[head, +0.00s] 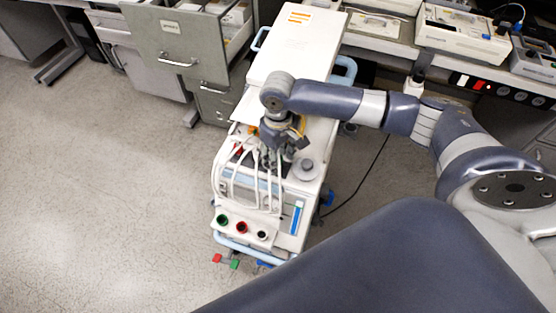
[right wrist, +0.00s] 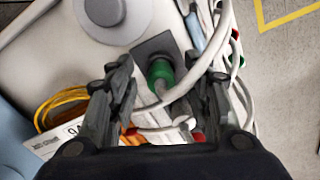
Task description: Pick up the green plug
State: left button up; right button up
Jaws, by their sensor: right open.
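The green plug (right wrist: 159,70) shows in the right wrist view, in a dark square recess on top of the white machine. In the head view my right gripper (head: 284,155) is over the top of the machine (head: 300,222) and hides the plug. My left gripper is not in view.
White cables (head: 222,170) loop over the machine's front, close to the gripper. A round grey knob (head: 305,169) sits to its right. Green, red and black sockets (head: 242,227) line the front edge. An open drawer cabinet (head: 176,60) stands behind left. Floor at left is clear.

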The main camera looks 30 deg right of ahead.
jog(key=c, duration=0.7)
grip_shut()
jog(key=shift+r, duration=0.45)
jog(key=r, duration=0.2)
jog(key=shift+s+a+r, duration=0.15)
jog(key=shift+a+r, duration=0.25)
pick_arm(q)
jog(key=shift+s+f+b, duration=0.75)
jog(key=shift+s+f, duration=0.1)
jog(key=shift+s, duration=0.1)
pick_arm(e)
jog(key=s+a, duration=0.3)
jog(key=a, duration=0.4)
jog(key=s+a+r, duration=0.1)
jog(key=s+a, duration=0.2)
jog(key=a, duration=0.4)
jog(key=shift+s+r, duration=0.2)
jog(key=shift+s, duration=0.05)
